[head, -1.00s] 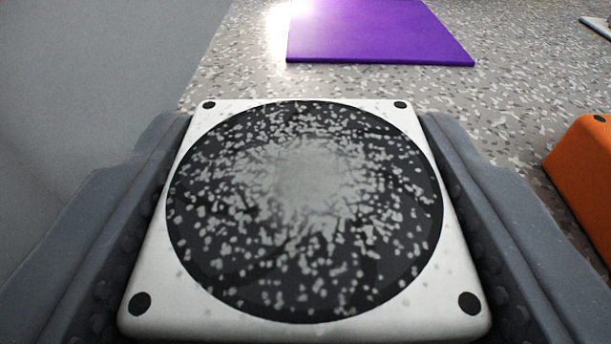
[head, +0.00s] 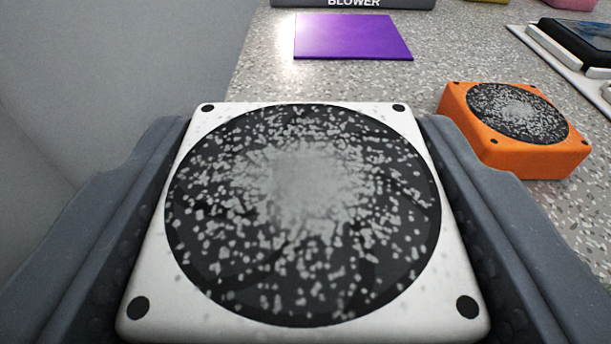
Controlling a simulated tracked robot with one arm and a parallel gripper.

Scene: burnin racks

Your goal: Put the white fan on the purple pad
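The white fan (head: 160,290) is a square white block with a round black, grey-speckled face and dark dots at its corners. My gripper (head: 305,215) is shut on it, with a grey finger against its left and right sides. The purple pad (head: 352,38) lies flat on the speckled counter, ahead of and beyond the fan. Its top is bare, and it is apart from the fan. The fan hides the counter below it.
An orange fan (head: 520,155) stands on the counter (head: 400,90) to the right. A dark device (head: 575,45) sits on a white tray at the far right. A dark block marked BLOWER (head: 352,3) is behind the pad. A grey wall (head: 120,60) is at left.

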